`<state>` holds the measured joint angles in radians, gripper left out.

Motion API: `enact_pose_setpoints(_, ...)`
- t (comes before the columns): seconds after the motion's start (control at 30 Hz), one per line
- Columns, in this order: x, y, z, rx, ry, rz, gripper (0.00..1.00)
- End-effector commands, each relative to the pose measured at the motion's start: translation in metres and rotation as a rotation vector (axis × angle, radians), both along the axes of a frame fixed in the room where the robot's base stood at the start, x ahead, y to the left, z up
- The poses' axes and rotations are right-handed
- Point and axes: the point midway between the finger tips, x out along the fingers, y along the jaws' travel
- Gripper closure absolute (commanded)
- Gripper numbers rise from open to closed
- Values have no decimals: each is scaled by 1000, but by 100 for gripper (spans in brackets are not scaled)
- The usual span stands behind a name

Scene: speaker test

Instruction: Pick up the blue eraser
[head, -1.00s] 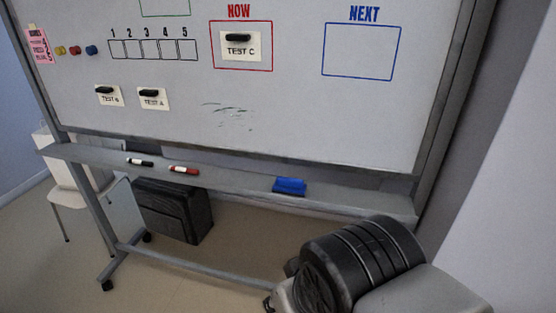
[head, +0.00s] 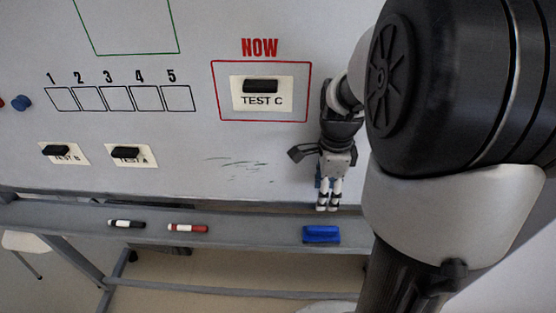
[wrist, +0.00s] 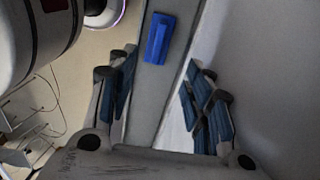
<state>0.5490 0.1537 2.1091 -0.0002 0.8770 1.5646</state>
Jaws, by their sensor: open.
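The blue eraser (head: 321,234) lies on the grey tray (head: 255,233) below the whiteboard. In the wrist view the eraser (wrist: 159,38) lies on the tray ahead of the fingertips, a little above the middle of the gap. My gripper (head: 328,207) points down above the eraser in the head view, close to the board. In the wrist view my gripper (wrist: 163,95) has its fingers wide apart with nothing between them.
A black-capped marker (head: 126,224) and a red marker (head: 188,228) lie on the tray left of the eraser. The whiteboard (head: 250,140) rises behind the tray, with a TEST C card (head: 262,99) and other magnet-held cards. Tray space around the eraser is clear.

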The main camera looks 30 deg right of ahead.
Motion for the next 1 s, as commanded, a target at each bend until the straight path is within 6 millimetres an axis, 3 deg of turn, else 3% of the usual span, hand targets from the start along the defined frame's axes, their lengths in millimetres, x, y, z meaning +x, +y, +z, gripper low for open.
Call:
enact_pose_setpoints(0.17, 0, -1, -13, 3, 4, -12, 53)
enact_pose_setpoints(0.6, -1, 0, -104, 3, 5, -8, 53)
enact_pose_setpoints(1.0, -3, -2, -142, 3, 5, -8, 53)
